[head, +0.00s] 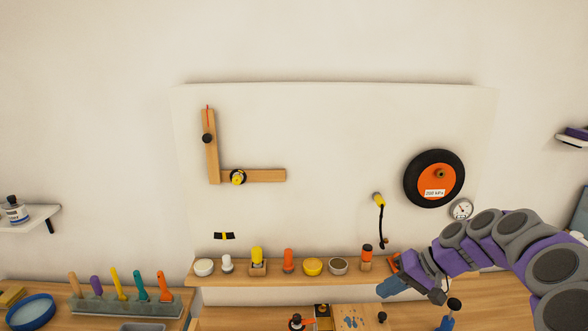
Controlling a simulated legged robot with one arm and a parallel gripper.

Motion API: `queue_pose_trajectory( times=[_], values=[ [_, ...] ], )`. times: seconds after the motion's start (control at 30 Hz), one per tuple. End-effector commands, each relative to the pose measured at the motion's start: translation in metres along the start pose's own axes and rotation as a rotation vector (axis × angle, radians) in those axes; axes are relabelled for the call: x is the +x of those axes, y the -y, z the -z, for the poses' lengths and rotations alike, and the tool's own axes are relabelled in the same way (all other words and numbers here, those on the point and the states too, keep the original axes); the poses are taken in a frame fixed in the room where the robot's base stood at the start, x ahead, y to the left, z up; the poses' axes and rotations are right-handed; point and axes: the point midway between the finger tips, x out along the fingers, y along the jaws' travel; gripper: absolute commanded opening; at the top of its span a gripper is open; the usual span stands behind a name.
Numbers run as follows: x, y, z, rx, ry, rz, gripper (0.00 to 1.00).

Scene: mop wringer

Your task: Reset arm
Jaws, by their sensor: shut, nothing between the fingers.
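My arm (500,245), purple and grey, reaches in from the right edge of the head view. Its end bends down to the left over the bench, in front of the right end of the small shelf. My gripper (392,287) is shut and holds nothing. It is small in the view, and the arm hides part of the bench behind it. A blue-ended item (448,318) shows just below and to the right of the gripper; I cannot tell whether it touches the arm.
A wooden shelf (225,275) carries several small jars and coloured pegs. A wheel (434,178) and a gauge (460,209) hang on the white panel. Coloured tools stand in a grey rack (100,303) at lower left, near a blue bowl (32,312). The panel's middle is clear.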

Motion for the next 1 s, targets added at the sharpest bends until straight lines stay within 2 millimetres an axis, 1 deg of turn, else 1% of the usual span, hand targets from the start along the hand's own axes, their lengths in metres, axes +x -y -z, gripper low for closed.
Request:
queue_pose_trajectory(
  times=[0.03,0.07,0.1,0.17,0.2,0.27,0.3,0.37,0.4,0.47,0.5,0.57,0.6,0.67,0.7,0.8,0.9,1.0],
  values=[
    [0.005,0.025,-0.017,-0.038,0.036,-0.013,0.00],
    [0.008,0.037,-0.026,-0.055,0.056,-0.024,0.00],
    [0.011,0.053,-0.040,-0.076,0.083,-0.038,0.00],
    [0.016,0.071,-0.061,-0.104,0.120,-0.068,0.00],
    [0.019,0.081,-0.077,-0.121,0.145,-0.089,0.00],
    [0.023,0.093,-0.100,-0.141,0.179,-0.125,0.00],
    [0.025,0.099,-0.117,-0.154,0.201,-0.153,0.00],
    [0.029,0.105,-0.142,-0.166,0.231,-0.196,0.00],
    [0.030,0.108,-0.159,-0.174,0.250,-0.227,0.00],
    [0.032,0.109,-0.184,-0.178,0.276,-0.276,0.00],
    [0.033,0.108,-0.202,-0.180,0.291,-0.309,0.00],
    [0.034,0.104,-0.227,-0.176,0.314,-0.362,0.00],
    [0.034,0.101,-0.243,-0.172,0.324,-0.396,0.00],
    [0.033,0.093,-0.268,-0.159,0.341,-0.451,0.00],
    [0.032,0.086,-0.283,-0.149,0.346,-0.488,0.00],
    [0.028,0.069,-0.319,-0.115,0.357,-0.572,0.00],
    [0.024,0.051,-0.348,-0.078,0.362,-0.639,0.00],
    [0.020,0.039,-0.367,-0.047,0.363,-0.682,0.00]
  ],
)
